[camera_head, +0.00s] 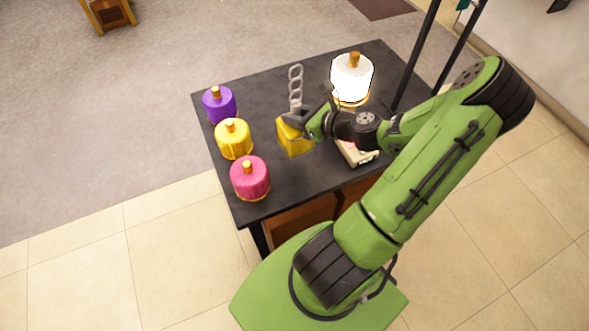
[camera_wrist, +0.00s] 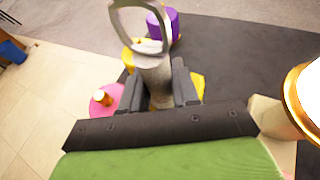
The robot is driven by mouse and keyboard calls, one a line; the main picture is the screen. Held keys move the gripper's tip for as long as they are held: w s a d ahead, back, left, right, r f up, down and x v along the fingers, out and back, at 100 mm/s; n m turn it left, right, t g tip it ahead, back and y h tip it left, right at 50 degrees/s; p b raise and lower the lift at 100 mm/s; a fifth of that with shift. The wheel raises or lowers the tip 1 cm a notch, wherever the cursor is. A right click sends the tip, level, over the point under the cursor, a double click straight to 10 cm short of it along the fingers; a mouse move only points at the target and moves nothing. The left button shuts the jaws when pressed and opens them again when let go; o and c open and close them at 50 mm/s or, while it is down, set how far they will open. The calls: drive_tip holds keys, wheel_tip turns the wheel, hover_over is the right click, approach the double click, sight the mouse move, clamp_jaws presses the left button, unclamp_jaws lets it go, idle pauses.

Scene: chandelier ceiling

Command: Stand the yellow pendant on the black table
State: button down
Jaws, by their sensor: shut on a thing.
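The yellow pendant (camera_head: 293,139) is a yellow body with a grey stem and a chain of grey links rising above it. My gripper (camera_head: 300,119) is shut on its stem. In the wrist view, my gripper (camera_wrist: 160,88) has its dark fingers on both sides of the grey stem (camera_wrist: 153,70), with a link above and part of the yellow body (camera_wrist: 198,83) showing below. The pendant is roughly upright over the middle of the black table (camera_head: 275,188). I cannot tell whether its base touches the table.
Purple (camera_head: 221,107), yellow (camera_head: 234,143) and pink (camera_head: 250,181) knobbed lamps stand along the table's left side. A lit white lamp (camera_head: 351,76) stands at the back right. A pale object (camera_head: 358,154) lies partly behind my arm. Bare table lies at the front and back left.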

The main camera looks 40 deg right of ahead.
drive_tip(key=shift+s+d+f+m+h+b, duration=0.25)
drive_tip(key=shift+s+d+f+h, duration=0.1)
drive_tip(key=shift+d, duration=0.1)
drive_tip(key=shift+s+d+f+m+h+b, duration=0.2)
drive_tip(key=shift+d+f+m+h, duration=0.1)
drive_tip(key=shift+d, duration=0.15)
wheel_tip(320, 180, down, 10)
drive_tip(key=b, duration=0.3)
drive_tip(key=shift+d+r, duration=0.1)
drive_tip(key=shift+r, duration=0.25)
drive_tip(key=c, duration=0.8)
unclamp_jaws()
drive_tip(key=shift+c, duration=0.2)
